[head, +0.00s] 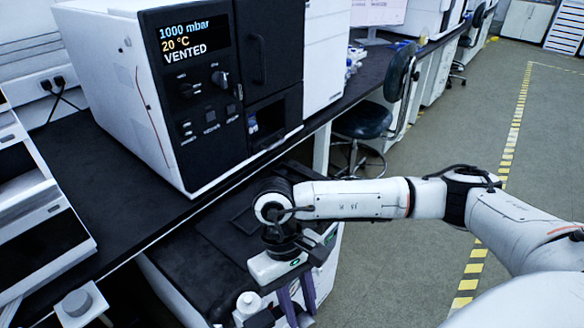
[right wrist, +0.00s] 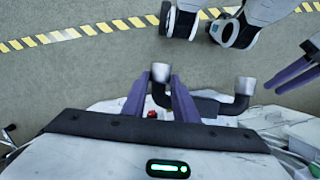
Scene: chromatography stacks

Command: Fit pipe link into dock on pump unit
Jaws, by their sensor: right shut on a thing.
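My right gripper (head: 297,308) reaches down in the head view, its purple fingers shut on a black pipe link. In the right wrist view the pipe link (right wrist: 208,103) has two grey upturned ends. One end stands by the fingers (right wrist: 160,105), the other to their right. In the head view one pale end (head: 248,301) shows left of the fingers. A white box with a black top (head: 205,250) below the bench looks like the pump unit. I cannot make out its dock. Purple fingers of my left gripper (right wrist: 297,75) show at the right wrist view's right edge; their opening is unclear.
A black bench (head: 120,200) carries a white instrument (head: 130,95) with a display reading VENTED. A dark stool (head: 362,120) stands beside the bench. Open grey floor (head: 440,120) with yellow striped tape (head: 515,120) lies to the right.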

